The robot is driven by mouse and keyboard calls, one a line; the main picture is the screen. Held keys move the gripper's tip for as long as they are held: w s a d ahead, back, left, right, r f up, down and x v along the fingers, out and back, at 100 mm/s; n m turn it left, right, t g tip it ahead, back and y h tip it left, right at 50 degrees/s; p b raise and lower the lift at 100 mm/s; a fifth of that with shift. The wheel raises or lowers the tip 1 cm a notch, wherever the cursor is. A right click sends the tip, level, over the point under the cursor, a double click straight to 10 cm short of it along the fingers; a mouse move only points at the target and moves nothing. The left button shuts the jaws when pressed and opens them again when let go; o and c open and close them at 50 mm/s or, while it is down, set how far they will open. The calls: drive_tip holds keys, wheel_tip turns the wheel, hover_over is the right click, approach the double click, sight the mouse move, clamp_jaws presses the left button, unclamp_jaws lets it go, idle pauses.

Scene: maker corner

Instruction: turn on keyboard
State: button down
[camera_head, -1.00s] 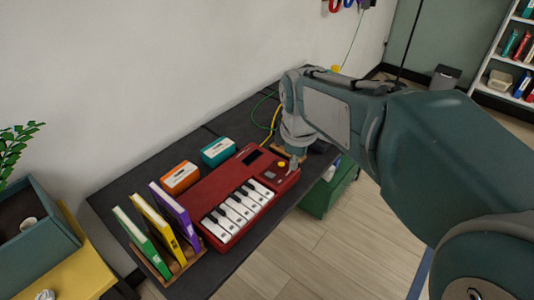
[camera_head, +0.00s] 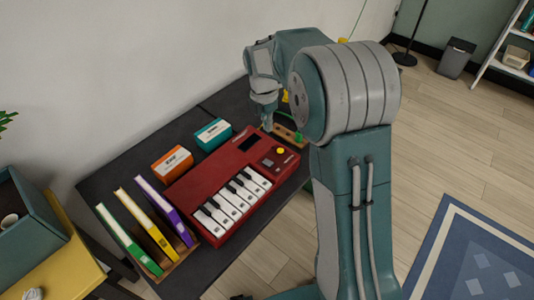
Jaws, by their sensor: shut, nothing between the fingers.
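The red keyboard (camera_head: 215,184) lies on the dark table. Its white and black keys (camera_head: 233,199) run along the front edge. My gripper (camera_head: 267,124) points down just beyond the keyboard's upper right corner, near the wooden strip. It is small in view, and its fingers look together and empty. I cannot tell whether it touches anything.
An orange box (camera_head: 172,164) and a teal box (camera_head: 213,134) stand behind the keyboard. Green, yellow and purple books (camera_head: 150,222) stand in a wooden rack at the left. A wooden strip (camera_head: 287,134) lies right of the keyboard. The table (camera_head: 110,181) is bare at its left end.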

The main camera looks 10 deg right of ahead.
drive_tip(key=shift+w+d+f+n, duration=0.1)
drive_tip(key=shift+w+f+n, duration=0.4)
drive_tip(key=shift+w+f, duration=0.25)
drive_tip(key=shift+a, duration=0.2)
approach(270, 164)
drive_tip(key=f, duration=0.7)
drive_tip(key=shift+s+d+f, duration=0.3)
drive_tip(key=shift+d+f, duration=0.1)
drive_tip(key=shift+s+f, duration=0.1)
drive_tip(key=shift+f, duration=0.1)
